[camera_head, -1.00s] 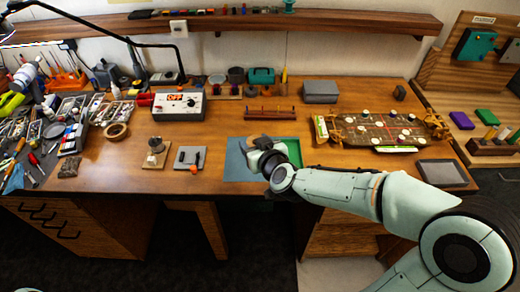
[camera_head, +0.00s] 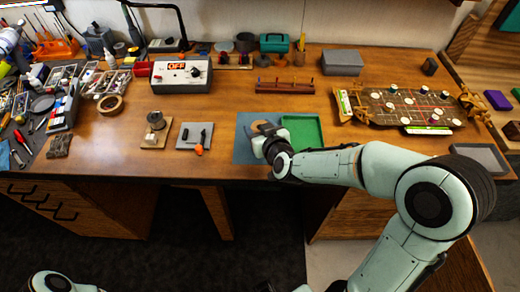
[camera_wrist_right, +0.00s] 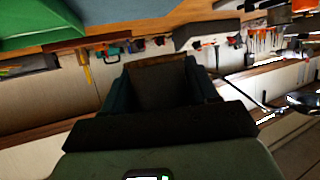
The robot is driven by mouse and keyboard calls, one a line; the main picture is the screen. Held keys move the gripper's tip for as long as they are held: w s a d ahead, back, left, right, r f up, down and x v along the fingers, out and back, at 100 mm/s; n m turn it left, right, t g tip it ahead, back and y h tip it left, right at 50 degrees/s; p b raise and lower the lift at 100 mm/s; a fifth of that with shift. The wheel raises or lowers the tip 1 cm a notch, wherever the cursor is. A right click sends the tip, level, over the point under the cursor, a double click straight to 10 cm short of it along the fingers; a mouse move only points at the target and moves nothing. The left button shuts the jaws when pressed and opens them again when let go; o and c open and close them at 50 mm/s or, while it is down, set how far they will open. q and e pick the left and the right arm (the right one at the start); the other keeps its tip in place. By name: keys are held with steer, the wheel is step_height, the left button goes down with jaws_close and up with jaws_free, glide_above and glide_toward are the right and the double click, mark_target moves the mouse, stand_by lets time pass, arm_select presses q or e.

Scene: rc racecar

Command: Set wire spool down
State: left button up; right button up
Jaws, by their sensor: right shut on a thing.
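My right gripper (camera_head: 267,140) is over the blue mat (camera_head: 245,153), beside the green tray (camera_head: 318,133). It is shut on a brown, round-edged thing that I take to be the wire spool (camera_head: 264,126), mostly hidden behind the gripper in the head view. In the right wrist view the dark spool (camera_wrist_right: 160,85) fills the space between the two dark teal fingers. I cannot tell whether the spool touches the mat. My left gripper is not in view.
Left of the mat are a grey plate with an orange knob (camera_head: 198,137) and a small spool-like part on a wooden base (camera_head: 155,124). A power box (camera_head: 178,74) and a pegged rack (camera_head: 285,86) stand behind. A decorated board (camera_head: 405,108) lies to the right.

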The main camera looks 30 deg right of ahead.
step_height(320, 180, down, 2)
steer(key=shift+w+f, duration=0.1)
steer(key=shift+f+b, duration=0.9)
steer(key=shift+f, duration=1.5)
steer(key=shift+f, duration=0.15)
steer(key=o, duration=0.7)
steer(key=shift+f, duration=0.1)
steer(key=o, duration=0.4)
